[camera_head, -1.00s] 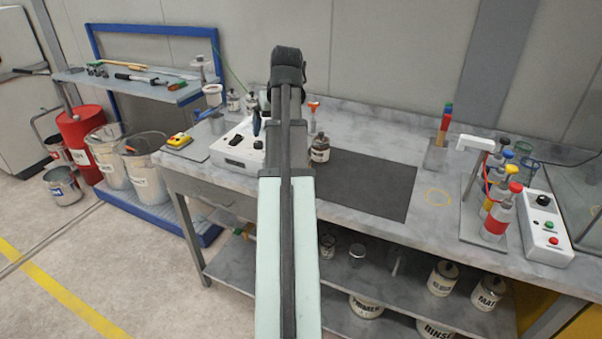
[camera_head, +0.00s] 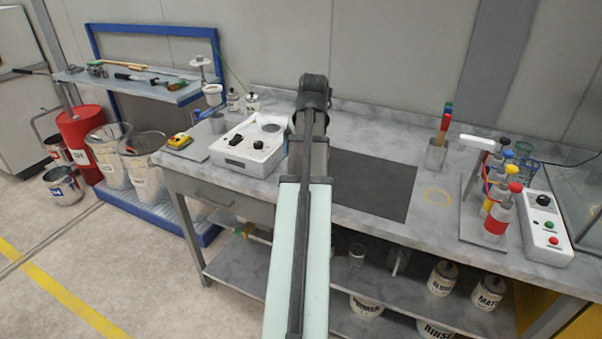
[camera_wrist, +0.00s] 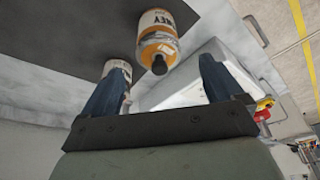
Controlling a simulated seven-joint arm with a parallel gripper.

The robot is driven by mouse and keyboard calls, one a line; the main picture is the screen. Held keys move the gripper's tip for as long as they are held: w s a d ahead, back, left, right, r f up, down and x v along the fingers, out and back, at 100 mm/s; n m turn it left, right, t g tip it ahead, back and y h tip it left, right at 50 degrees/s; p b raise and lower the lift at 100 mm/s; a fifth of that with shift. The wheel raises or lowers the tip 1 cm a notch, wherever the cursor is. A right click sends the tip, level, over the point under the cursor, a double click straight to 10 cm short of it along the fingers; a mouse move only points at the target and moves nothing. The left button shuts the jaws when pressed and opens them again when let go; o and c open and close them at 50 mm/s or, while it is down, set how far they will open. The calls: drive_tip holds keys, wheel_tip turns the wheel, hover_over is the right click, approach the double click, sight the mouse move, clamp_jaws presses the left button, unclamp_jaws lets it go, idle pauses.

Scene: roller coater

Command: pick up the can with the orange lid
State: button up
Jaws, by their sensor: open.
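In the wrist view, a can with an orange top (camera_wrist: 158,45) around a small dark cap shows beyond and between my fingers. A second can (camera_wrist: 118,68), pale with a greyish top, is partly hidden behind the left finger. In the head view my arm hides the gripper and both cans.
A white control box (camera_head: 248,146) stands on the bench left of my arm. A dark mat (camera_head: 375,185) lies right of it, its visible part bare. A rack of coloured-cap bottles (camera_head: 497,215) and a button box (camera_head: 543,228) stand further right.

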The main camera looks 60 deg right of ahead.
drive_tip(key=shift+x, duration=3.25)
drive_tip(key=shift+d, duration=0.15)
drive_tip(key=shift+c, duration=0.3)
drive_tip(key=c, duration=1.5)
